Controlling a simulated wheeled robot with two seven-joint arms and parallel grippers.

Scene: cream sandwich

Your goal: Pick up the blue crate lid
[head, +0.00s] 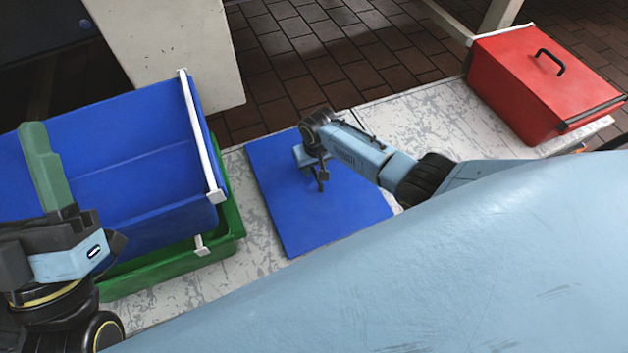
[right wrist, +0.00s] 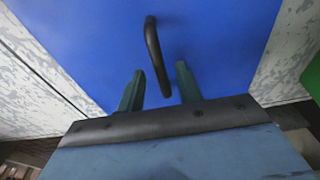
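The blue crate lid (head: 345,215) lies flat on the table, right of the crates in the head view. In the right wrist view the blue lid (right wrist: 225,40) fills most of the picture, with its black bar handle (right wrist: 152,45) standing up from it. My right gripper (head: 312,165) is over the lid. In the right wrist view its two green fingers (right wrist: 160,70) are apart, and the near end of the handle shows between them; contact cannot be told. My left gripper (head: 45,165) is at the left, before the blue crate; only one green finger shows clearly.
The blue crate (head: 130,165), with a white rim bar, sits in a green crate (head: 170,265) at the left. A red crate with a black-handled lid (head: 530,75) stands at the far right. Grey mottled table (head: 425,115) is bare between lid and red crate.

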